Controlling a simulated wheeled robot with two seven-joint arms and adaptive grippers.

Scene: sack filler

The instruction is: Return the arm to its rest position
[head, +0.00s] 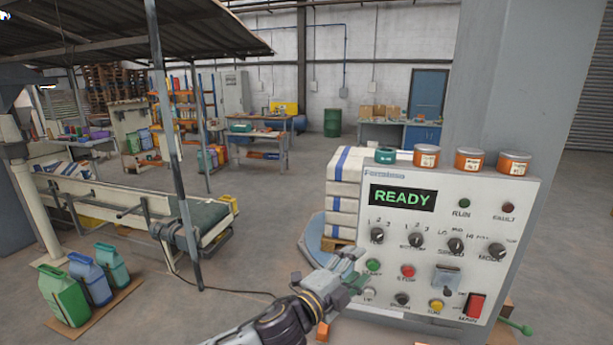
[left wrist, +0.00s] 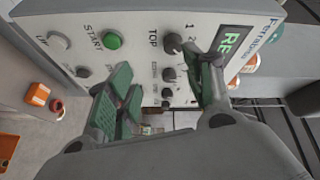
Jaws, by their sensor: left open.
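My left gripper (head: 352,272) is in front of the lower left part of the control panel (head: 470,205), near the green START button (head: 373,265). Its green-padded fingers are apart with nothing between them in the left wrist view (left wrist: 165,95). The panel's display (head: 403,197) reads READY. My right gripper is not in view.
Several small tubs (head: 470,160) stand on top of the panel. Stacked white sacks (head: 343,195) are behind its left side. A conveyor (head: 200,220) and bags on a board (head: 95,320) are at the left. The floor between the conveyor and panel is mostly open.

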